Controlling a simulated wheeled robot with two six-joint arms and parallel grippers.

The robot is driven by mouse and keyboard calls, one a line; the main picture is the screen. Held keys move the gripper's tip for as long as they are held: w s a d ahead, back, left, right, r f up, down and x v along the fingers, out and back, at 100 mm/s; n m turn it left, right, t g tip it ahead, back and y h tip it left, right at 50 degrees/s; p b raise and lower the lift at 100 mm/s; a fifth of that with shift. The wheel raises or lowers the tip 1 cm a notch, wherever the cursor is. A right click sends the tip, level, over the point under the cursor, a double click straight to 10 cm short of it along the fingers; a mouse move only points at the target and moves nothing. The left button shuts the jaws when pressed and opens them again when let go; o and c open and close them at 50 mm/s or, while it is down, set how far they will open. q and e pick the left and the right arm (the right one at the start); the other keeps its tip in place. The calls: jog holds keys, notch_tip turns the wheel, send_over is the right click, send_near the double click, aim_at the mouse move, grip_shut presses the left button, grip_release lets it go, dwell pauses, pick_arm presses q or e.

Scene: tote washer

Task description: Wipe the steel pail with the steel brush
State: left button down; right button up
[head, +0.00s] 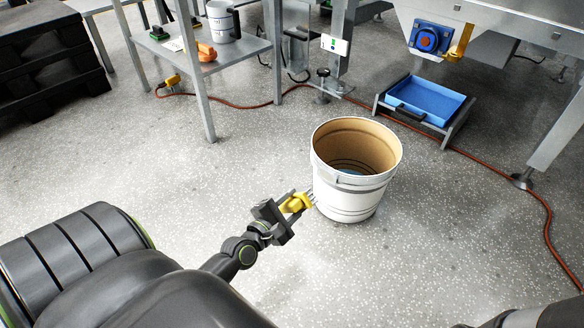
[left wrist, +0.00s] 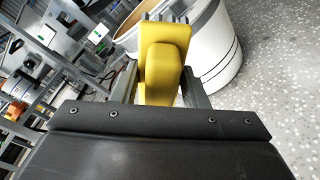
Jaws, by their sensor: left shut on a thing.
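The pail (head: 345,208) stands upright on the floor, white outside with dark bands and tan inside. Something blue shows at its bottom. My left gripper (head: 283,212) is shut on the yellow steel brush (head: 296,202), at the lower left of the pail. The brush's grey bristles point at the pail's outer wall; I cannot tell whether they touch it. In the left wrist view the yellow brush (left wrist: 163,60) sits between the fingers, with the white pail wall (left wrist: 208,50) just beyond it. My right gripper is not in view.
A blue tray (head: 428,101) lies in a low metal frame behind the pail at right. An orange cable (head: 460,151) runs along the floor. A metal shelf table (head: 205,65) holds a grey bucket (head: 222,21) and an orange tool (head: 206,52). Floor left of the pail is clear.

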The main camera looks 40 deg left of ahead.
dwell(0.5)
pick_arm(q)
jog(key=shift+w, duration=0.35)
jog(key=p, duration=0.1)
send_near(325, 176)
jog(key=w, duration=0.1)
jog(key=shift+w+a+f, duration=0.1)
jog(key=shift+w+f, duration=0.05)
jog(key=shift+w, duration=0.35)
jog(key=shift+w+a+f, duration=0.1)
jog(key=shift+w+f, duration=0.1)
jog(key=shift+w, duration=0.3)
jog(key=shift+w+d, duration=0.1)
jog(key=shift+w, duration=0.05)
jog(key=shift+w+d, duration=0.1)
jog(key=shift+w, duration=1.3)
